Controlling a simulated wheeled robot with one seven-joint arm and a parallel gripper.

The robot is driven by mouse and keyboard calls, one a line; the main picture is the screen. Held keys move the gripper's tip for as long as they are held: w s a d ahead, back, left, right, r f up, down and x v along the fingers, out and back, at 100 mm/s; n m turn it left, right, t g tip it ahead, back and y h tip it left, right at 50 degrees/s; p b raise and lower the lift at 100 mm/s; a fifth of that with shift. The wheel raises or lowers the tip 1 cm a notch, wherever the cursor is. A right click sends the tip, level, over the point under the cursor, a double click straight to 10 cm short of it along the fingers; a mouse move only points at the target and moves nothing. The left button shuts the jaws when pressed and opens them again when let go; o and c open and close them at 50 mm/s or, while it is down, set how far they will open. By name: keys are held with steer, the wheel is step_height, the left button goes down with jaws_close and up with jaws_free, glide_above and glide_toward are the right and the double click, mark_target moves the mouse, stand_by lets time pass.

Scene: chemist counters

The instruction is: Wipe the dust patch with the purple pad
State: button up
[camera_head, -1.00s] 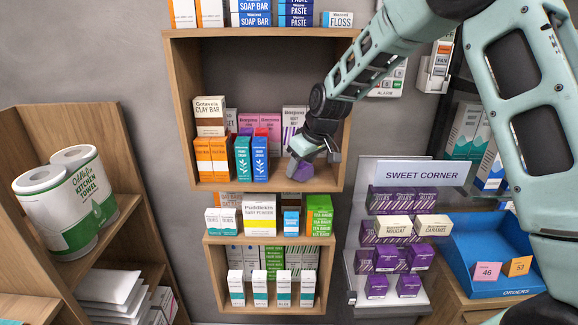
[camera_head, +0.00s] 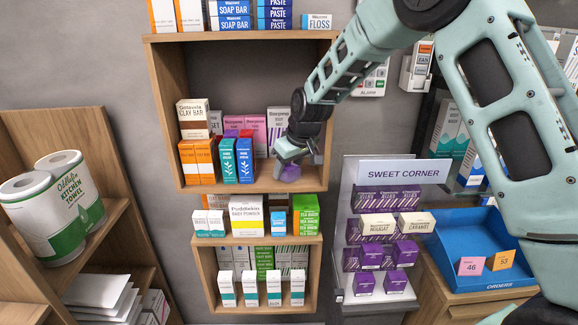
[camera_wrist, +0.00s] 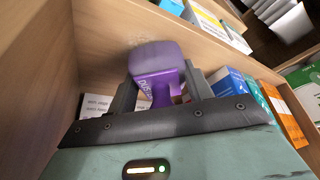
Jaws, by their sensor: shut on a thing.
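My gripper (camera_head: 291,160) is shut on the purple pad (camera_wrist: 157,75), inside the right end of the middle wall shelf (camera_head: 245,186). In the head view only a little of the pad (camera_head: 289,173) shows below the fingers, low at the shelf board. In the wrist view the pad's narrow lettered part sits between the two fingers, and its wider greyish-purple block lies at or close over the board (camera_wrist: 205,48). I cannot tell whether it touches.
Blue and teal boxes (camera_head: 237,160) and orange boxes (camera_head: 197,162) stand left of my gripper, with a purple-striped box (camera_head: 279,125) behind. The shelf's right side wall is close. Below are a lower shelf (camera_head: 210,270) and a sweets rack (camera_head: 349,180).

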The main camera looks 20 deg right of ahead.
steer(key=shift+w+a+f, duration=0.2)
steer(key=shift+w+f, duration=0.05)
steer(key=shift+f, duration=0.15)
steer(key=shift+w+a+p, duration=0.15)
steer(key=shift+w+a, duration=0.05)
steer(key=shift+a, duration=0.55)
steer(key=shift+w+a+p, duration=0.15)
steer(key=shift+a, duration=0.55)
steer(key=shift+w+r+p, duration=0.2)
steer(key=shift+r+p, duration=1.65)
steer(key=shift+r, duration=1.4)
steer(key=shift+r+p, duration=0.85)
steer(key=shift+r, duration=0.7)
